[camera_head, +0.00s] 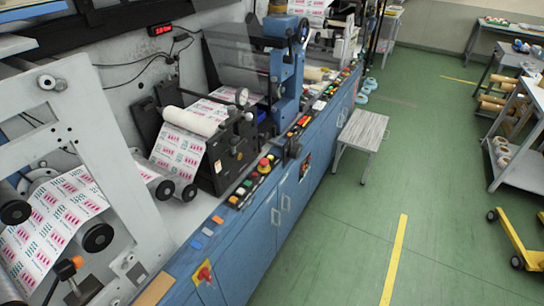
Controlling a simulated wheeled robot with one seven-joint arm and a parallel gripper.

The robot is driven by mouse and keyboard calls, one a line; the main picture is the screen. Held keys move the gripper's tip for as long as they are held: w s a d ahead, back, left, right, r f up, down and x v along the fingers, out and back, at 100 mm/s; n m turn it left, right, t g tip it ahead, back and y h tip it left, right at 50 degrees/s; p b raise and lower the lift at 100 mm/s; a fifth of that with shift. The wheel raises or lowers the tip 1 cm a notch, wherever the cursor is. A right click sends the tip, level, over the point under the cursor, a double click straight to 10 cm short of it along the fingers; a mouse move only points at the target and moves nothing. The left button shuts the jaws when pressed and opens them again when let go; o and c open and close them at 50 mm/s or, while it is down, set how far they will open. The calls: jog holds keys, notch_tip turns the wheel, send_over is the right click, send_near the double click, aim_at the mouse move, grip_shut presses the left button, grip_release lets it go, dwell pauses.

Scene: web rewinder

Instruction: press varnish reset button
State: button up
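A long blue web rewinder (248,250) runs diagonally from the lower left to the upper middle. Along its front ledge is a row of small coloured buttons; a group of green and orange ones (241,191) sits near a red mushroom button (264,164). Another group of red and orange buttons (299,126) lies farther along. Blue and orange pieces (207,231) sit on the nearer ledge. Labels are too small to read, so I cannot tell which button is the varnish reset. My gripper is not in view.
A printed web (181,146) runs over rollers behind the ledge. A red switch on a yellow plate (204,273) is on the front face. A small grey stool (363,130) stands beside the machine. A yellow pallet truck (522,245) is at right. Green floor between is clear.

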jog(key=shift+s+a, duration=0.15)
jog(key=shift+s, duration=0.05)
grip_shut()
